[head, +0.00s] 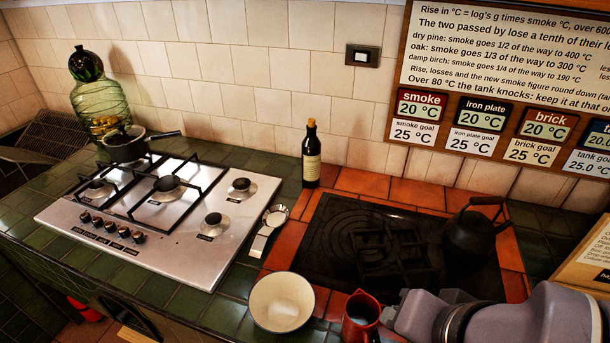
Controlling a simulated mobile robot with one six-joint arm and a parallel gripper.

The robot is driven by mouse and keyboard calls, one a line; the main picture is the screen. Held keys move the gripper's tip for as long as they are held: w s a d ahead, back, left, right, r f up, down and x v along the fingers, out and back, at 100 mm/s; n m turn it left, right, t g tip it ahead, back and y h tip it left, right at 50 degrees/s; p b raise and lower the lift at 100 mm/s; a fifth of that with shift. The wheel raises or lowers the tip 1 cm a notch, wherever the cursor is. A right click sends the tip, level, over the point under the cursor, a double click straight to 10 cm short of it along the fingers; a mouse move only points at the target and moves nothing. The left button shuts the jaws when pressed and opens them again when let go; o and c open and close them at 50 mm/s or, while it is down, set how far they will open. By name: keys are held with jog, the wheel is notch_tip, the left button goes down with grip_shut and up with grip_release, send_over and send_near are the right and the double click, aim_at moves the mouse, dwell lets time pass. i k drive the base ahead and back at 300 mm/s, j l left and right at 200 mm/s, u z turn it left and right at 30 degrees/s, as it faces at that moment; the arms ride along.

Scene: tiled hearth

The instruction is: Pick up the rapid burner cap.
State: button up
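The gas hob (260,195) is a pale steel plate on the green-tiled counter. Several dark round burner caps show on it: one at the left (97,184) and a larger one in the middle (167,183), both among black pan supports. One at the right rear (241,184) and one at the right front (213,218) stand uncovered. Small labels lie by the burners, too small to read, so I cannot tell for certain which cap is the rapid one.
A dark pan (124,146) stands at the hob's rear left. A spoon rest (262,240), white bowl (281,302) and red mug (358,318) are right of the hob. A dark bottle (311,157) stands behind; a black kettle (471,236) sits on the iron plate (340,225).

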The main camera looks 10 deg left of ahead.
aim_at(241, 184)
jog(key=k+j, duration=0.15)
jog(key=j, duration=0.3)
jog(key=k+j+u, duration=0.1)
jog(key=j, duration=0.3)
jog(key=k+j, duration=0.15)
jog(key=j, duration=0.3)
jog(key=k+j+u, duration=0.1)
jog(key=j, duration=0.3)
jog(key=k+j, duration=0.1)
jog(key=j, duration=0.35)
jog(key=i+j+u, duration=0.1)
jog(key=i+j, duration=0.15)
jog(key=i, duration=0.2)
jog(key=i+j+u, duration=0.1)
jog(key=i, duration=0.35)
jog(key=i+j+u, duration=0.1)
jog(key=i+j, duration=0.15)
jog(key=i, duration=0.2)
